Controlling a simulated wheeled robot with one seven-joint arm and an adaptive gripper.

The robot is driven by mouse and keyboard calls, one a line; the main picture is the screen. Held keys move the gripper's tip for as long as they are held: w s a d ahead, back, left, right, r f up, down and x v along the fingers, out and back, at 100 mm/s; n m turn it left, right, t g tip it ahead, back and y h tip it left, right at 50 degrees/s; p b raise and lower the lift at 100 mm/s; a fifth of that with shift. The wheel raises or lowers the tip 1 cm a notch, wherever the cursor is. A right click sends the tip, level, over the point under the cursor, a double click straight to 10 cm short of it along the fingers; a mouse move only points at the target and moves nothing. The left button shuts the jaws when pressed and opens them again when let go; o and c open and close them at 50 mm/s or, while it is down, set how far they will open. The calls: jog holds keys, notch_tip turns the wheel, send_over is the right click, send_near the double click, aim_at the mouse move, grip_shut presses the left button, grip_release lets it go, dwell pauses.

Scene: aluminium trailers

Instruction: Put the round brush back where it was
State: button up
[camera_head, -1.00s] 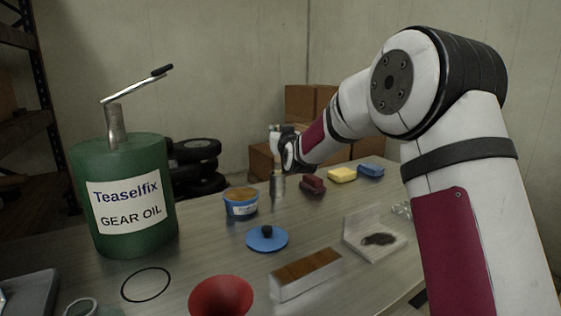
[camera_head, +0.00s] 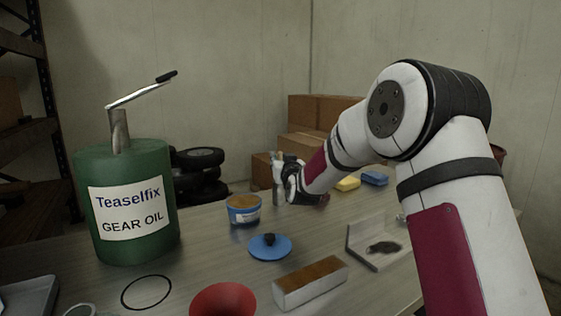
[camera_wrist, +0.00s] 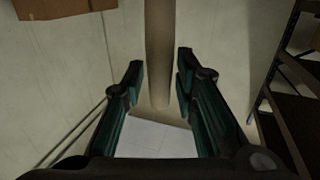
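The round brush has a long pale-brown handle (camera_wrist: 160,50) that runs from the top edge of the wrist view down between my two fingers. My gripper (camera_wrist: 160,80) has a finger on each side of the handle, with a narrow strip of background between each fingertip and the wood, so it looks open around it. In the head view my gripper (camera_head: 289,182) is low over the far part of the table. A small grey cylinder (camera_head: 278,196) stands beside it there; whether it is the brush's lower part or a holder is unclear.
Near my gripper stand a blue can (camera_head: 243,210) and yellow and blue blocks (camera_head: 374,178). A blue lid (camera_head: 270,247), a wood-topped block (camera_head: 310,284), a red funnel (camera_head: 222,300) and a green oil drum (camera_head: 125,205) are nearer. Bare table (camera_head: 205,250) lies between.

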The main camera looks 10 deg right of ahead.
jog(key=shift+r, duration=0.1)
jog(key=shift+r, duration=0.1)
jog(key=s+f+g, duration=0.2)
jog(key=s+g, duration=0.3)
jog(key=s, duration=1.6)
jog(key=s+f+g, duration=0.2)
jog(key=s+g, duration=0.4)
jog(key=s, duration=1.6)
jog(key=s+f+g+p, duration=0.1)
jog(key=s+g, duration=0.5)
jog(key=s, duration=1.5)
jog(key=shift+s+d+f, duration=0.25)
jog(key=shift+s+f, duration=0.05)
jog(key=shift+f, duration=0.35)
notch_tip(320, 180, up, 18)
jog(key=t+p, duration=0.3)
jog(key=p, duration=1.3)
jog(key=shift+p, duration=0.3)
